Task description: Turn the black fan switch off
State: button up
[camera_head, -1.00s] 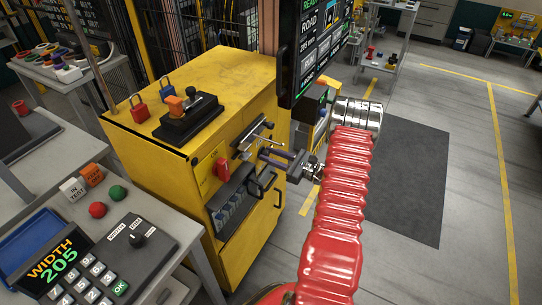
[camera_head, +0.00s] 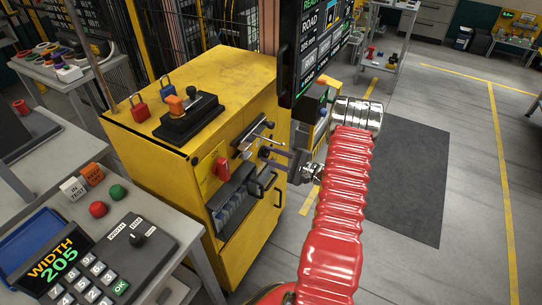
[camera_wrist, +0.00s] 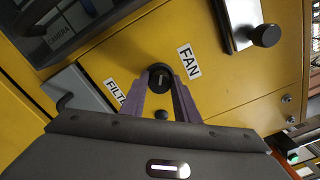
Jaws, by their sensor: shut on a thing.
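The black fan switch (camera_wrist: 160,73) is a round knob on the yellow cabinet front, beside the white FAN label (camera_wrist: 189,61) in the wrist view. My gripper (camera_wrist: 161,84) has its two purple fingers on either side of the knob and is shut on it. The knob's lower part is partly hidden by the fingers, and I cannot read its setting. In the head view, my gripper (camera_head: 271,158) meets the cabinet front below the metal lever; the knob is small there and partly covered.
A FILTER label (camera_wrist: 117,92) sits beside the fingers, partly hidden. A metal plate with a black-knobbed lever (camera_wrist: 264,36) stands out close by. In the head view a red switch (camera_head: 222,167) is left of my gripper, and a black handle (camera_head: 267,183) is below. The screen (camera_head: 317,50) hangs above.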

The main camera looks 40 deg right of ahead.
jog(key=shift+n, duration=0.7)
jog(key=shift+a+f, duration=0.1)
jog(key=o, duration=1)
jog(key=shift+s, duration=0.1)
jog(key=v, duration=1.3)
jog(key=shift+s, duration=0.35)
